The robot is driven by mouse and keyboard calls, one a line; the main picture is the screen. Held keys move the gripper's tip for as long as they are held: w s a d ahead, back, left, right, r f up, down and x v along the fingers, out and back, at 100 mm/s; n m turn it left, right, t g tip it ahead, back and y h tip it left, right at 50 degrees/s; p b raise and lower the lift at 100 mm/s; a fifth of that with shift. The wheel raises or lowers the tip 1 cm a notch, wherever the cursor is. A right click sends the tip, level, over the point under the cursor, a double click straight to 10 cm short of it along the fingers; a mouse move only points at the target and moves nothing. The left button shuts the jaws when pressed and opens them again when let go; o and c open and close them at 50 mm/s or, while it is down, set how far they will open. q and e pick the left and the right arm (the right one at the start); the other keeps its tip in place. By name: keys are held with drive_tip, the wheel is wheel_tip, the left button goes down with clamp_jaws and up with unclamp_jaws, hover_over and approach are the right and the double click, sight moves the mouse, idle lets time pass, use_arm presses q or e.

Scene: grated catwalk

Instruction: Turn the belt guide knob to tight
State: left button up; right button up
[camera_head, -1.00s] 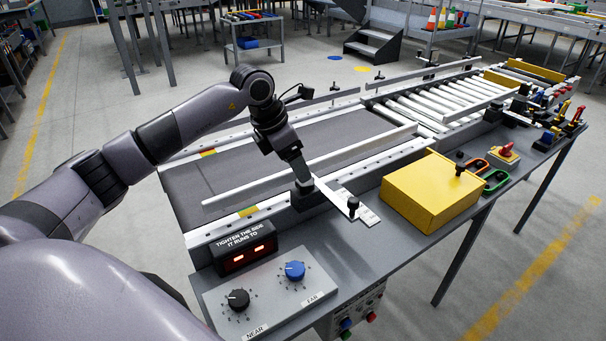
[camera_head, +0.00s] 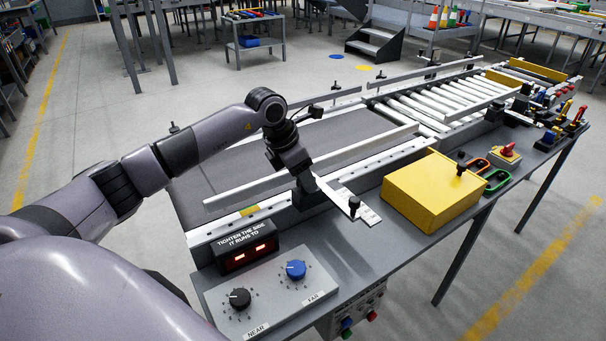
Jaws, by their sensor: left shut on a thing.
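My left gripper (camera_head: 306,186) points down at the near side rail of the belt conveyor (camera_head: 222,176). It is shut on what looks like the belt guide knob, a dark piece at the rail that my fingers mostly hide. A white pointer-like strip runs from there to a pale plate (camera_head: 370,217) with a small black knob (camera_head: 353,203) standing on it. Markings on the plate are too small to read. A black display (camera_head: 246,252) reads "TIGHTEN THE SIDE IT RUNS TO" above two red lights. My right gripper is out of view.
A grey panel carries a black dial (camera_head: 240,298) marked NEAR and a blue dial (camera_head: 296,269) marked FAR. A yellow box (camera_head: 431,190) stands to the right of the plate. White guide rails (camera_head: 315,165) run along the belt. Rollers (camera_head: 435,108) lie beyond.

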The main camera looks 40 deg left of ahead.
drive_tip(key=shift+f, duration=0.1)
use_arm(q)
drive_tip(key=shift+w+a+m+h+b, duration=0.1)
drive_tip(key=shift+m+h+b, duration=0.25)
drive_tip(key=shift+m, duration=0.55)
drive_tip(key=m+g+h+b, duration=0.1)
drive_tip(key=m, duration=0.2)
drive_tip(key=shift+w+m, duration=0.1)
drive_tip(key=shift+m, duration=0.2)
drive_tip(key=m, duration=0.1)
drive_tip(key=m+g, duration=0.1)
drive_tip(key=shift+w+a+m+h+b, duration=0.15)
drive_tip(key=shift+m+h+b, duration=0.1)
drive_tip(key=shift+m+b, duration=0.15)
drive_tip(key=m+g+b, duration=0.1)
drive_tip(key=m+g, duration=0.1)
drive_tip(key=m, duration=0.3)
drive_tip(key=shift+w+r, duration=0.1)
drive_tip(key=shift+w, duration=0.05)
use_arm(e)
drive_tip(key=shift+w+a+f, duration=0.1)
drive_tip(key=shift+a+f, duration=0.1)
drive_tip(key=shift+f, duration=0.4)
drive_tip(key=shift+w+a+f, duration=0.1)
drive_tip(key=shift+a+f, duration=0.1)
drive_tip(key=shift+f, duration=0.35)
use_arm(q)
drive_tip(key=shift+m+b, duration=0.3)
drive_tip(key=o, duration=1.1)
drive_tip(key=shift+c, duration=0.2)
